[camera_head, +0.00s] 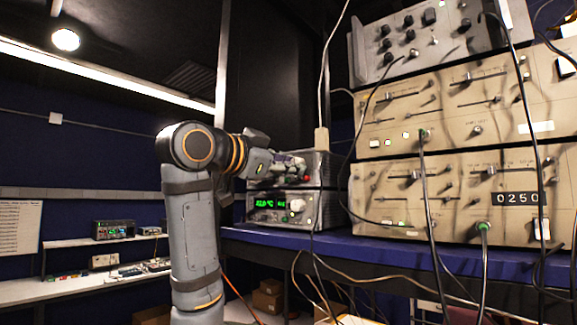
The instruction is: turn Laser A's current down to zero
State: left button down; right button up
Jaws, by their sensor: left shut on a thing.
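Two small grey instrument boxes are stacked at the left end of the blue bench. The front of the upper box (323,168) is mostly hidden behind my left gripper (295,166); a red button (307,178) shows at its right. My left gripper reaches in from the left and is shut at this front, on what seems to be a knob; the knob itself is hidden. The lower box (310,207) has a green lit display (269,204) that seems to read 22.0 °C, and a pale knob (297,206). No Laser A label is readable. My right gripper is out of view.
Large beige panels (465,95) with sliders and cables stand on the blue bench (330,241) just right of the boxes. A black cable (357,150) hangs close to the boxes' right side. A white shelf (100,241) with small devices is at far left.

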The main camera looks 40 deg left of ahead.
pick_arm(q)
jog(key=shift+s+d+r+n+b, duration=0.15)
jog(key=shift+n+b, duration=1.65)
jog(key=shift+n, duration=2.35)
jog(key=shift+w+d+n+b, duration=0.1)
jog(key=shift+n+b, duration=1.65)
jog(key=shift+n, duration=2.4)
jog(key=shift+y, duration=0.3)
jog(key=c, duration=1.1)
grip_release()
jog(key=shift+s+a, duration=0.1)
jog(key=shift+c, duration=0.2)
jog(key=s, duration=1.2)
jog(key=shift+a+f, duration=0.3)
jog(key=shift+a, duration=0.15)
